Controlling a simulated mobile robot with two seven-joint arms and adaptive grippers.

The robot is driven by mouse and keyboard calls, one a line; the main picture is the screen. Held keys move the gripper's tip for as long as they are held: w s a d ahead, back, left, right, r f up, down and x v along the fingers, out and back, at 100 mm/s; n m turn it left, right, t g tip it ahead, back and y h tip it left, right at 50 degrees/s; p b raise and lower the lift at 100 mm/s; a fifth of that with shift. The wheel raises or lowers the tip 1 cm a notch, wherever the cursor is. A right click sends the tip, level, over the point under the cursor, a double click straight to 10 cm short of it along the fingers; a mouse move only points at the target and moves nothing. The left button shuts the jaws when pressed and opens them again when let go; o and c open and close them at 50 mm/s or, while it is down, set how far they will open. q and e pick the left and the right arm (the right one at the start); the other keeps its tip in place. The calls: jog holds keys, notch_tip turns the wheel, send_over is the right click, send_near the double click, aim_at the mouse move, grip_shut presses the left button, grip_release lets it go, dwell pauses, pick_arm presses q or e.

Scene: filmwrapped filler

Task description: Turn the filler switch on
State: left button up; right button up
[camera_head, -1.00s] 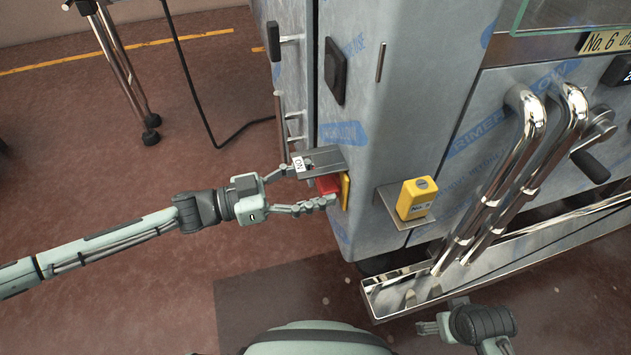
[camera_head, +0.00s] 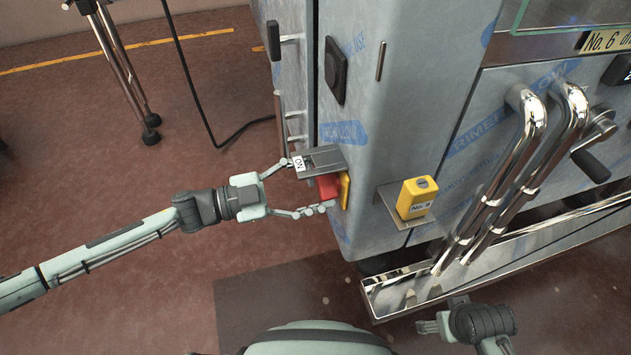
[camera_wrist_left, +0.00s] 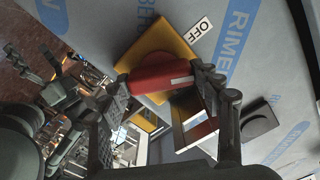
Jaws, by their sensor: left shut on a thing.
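The filler switch is a red handle (camera_head: 327,187) on a yellow plate (camera_head: 345,189), on the side of the grey cabinet. In the left wrist view the red handle (camera_wrist_left: 160,77) carries a white mark, and an "OFF" label (camera_wrist_left: 201,36) is beside the yellow plate. My left gripper (camera_head: 309,186) is shut on the red handle, one finger on each side. My right gripper (camera_head: 445,327) shows only in part at the bottom right, away from the switch; its jaws are unclear.
A yellow box (camera_head: 416,198) sits on a small shelf right of the switch. Thick chrome pipes (camera_head: 510,185) and a crank (camera_head: 590,160) are farther right.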

pick_arm(q)
jog(key=shift+m, duration=0.5)
jog(key=o, duration=1.1)
jog(key=v, duration=1.2)
